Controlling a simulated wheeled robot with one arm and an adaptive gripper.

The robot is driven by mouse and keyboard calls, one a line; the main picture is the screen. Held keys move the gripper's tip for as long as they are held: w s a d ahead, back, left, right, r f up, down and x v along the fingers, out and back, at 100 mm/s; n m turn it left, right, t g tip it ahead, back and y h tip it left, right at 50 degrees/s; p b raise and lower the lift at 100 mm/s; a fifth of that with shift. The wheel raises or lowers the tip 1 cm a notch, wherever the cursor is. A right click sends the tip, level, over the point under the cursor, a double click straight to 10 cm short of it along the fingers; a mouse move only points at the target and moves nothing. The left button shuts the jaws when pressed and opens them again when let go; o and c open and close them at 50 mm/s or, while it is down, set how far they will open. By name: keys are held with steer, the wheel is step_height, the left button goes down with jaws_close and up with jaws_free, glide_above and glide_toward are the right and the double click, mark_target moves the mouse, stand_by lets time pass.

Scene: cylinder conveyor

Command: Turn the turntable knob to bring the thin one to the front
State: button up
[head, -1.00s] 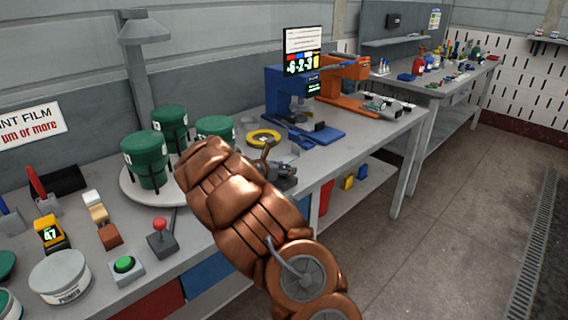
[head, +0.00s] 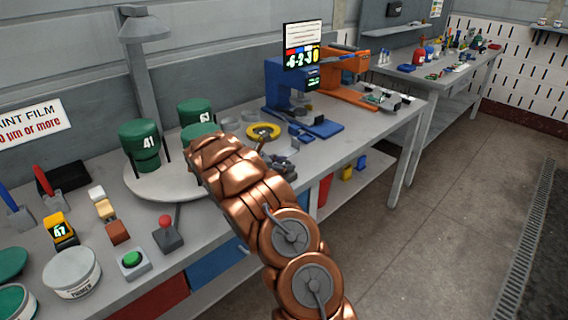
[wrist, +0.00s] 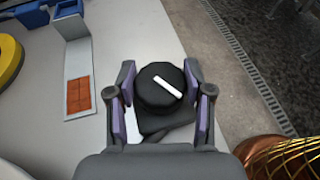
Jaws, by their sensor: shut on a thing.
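The turntable (head: 158,187) is a pale round disc on the bench in the head view. Several-legged black holders on it carry green-lidded containers: one marked 41 (head: 140,146) at left, a second (head: 195,111) at the back, and a third (head: 199,132) partly behind my arm. I cannot tell which is the thin one. In the wrist view, the black round knob (wrist: 158,95) with a white pointer line sits on a dark base. My gripper (wrist: 159,82) is shut on it, one purple-padded finger on each side. In the head view my arm hides the gripper and knob.
A red-balled lever (head: 167,230) and a green button (head: 131,260) stand at the bench front. A yellow ring (head: 263,131) and a blue stand (head: 300,110) are beyond my arm. A pale tub (head: 72,272) is at left. The floor at right is clear.

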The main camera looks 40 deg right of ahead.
mark_target(284, 163)
steer(key=shift+f, duration=0.15)
steer(key=o, duration=1.2)
steer(key=shift+c, duration=0.2)
step_height(284, 163, up, 10)
steer(key=shift+r, duration=0.1)
